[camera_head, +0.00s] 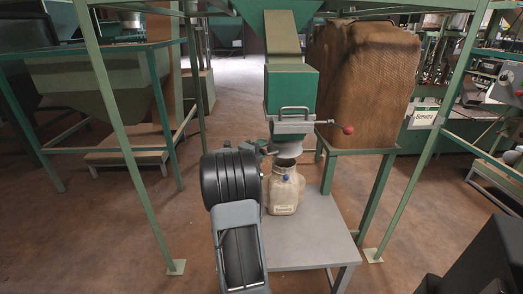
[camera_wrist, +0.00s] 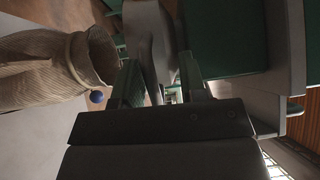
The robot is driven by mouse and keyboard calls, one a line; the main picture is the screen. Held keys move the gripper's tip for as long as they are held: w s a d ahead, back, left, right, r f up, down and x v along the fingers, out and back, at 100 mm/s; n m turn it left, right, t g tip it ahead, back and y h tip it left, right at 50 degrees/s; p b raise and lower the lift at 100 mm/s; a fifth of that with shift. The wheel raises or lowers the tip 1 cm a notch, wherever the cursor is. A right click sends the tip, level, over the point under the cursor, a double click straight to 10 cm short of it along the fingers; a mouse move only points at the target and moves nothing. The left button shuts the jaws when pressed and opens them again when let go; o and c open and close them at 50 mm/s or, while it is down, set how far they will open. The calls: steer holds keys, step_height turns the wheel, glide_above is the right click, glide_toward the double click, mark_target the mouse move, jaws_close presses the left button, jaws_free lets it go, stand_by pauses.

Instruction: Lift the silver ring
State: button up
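In the wrist view a curved grey part, which looks like the ring (camera_wrist: 148,35), lies ahead of and partly between my fingers. My gripper (camera_head: 262,147) is at the left side of the ring, level with it. In the wrist view my gripper (camera_wrist: 161,75) has its two fingers spread apart, with a gap showing between them. Whether a finger touches the ring is unclear.
A slide handle with a red knob (camera_head: 348,130) sticks out right of the outlet. Green frame legs (camera_head: 141,168) stand left and right. A large woven sack (camera_head: 365,80) is behind.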

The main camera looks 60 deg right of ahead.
steer(key=shift+a+f, duration=0.1)
steer(key=shift+f, duration=0.05)
steer(key=w+a+p, duration=0.1)
steer(key=w+a, duration=0.1)
steer(key=a, duration=1.1)
steer(key=shift+w+a+f, duration=0.2)
steer(key=shift+f, duration=0.05)
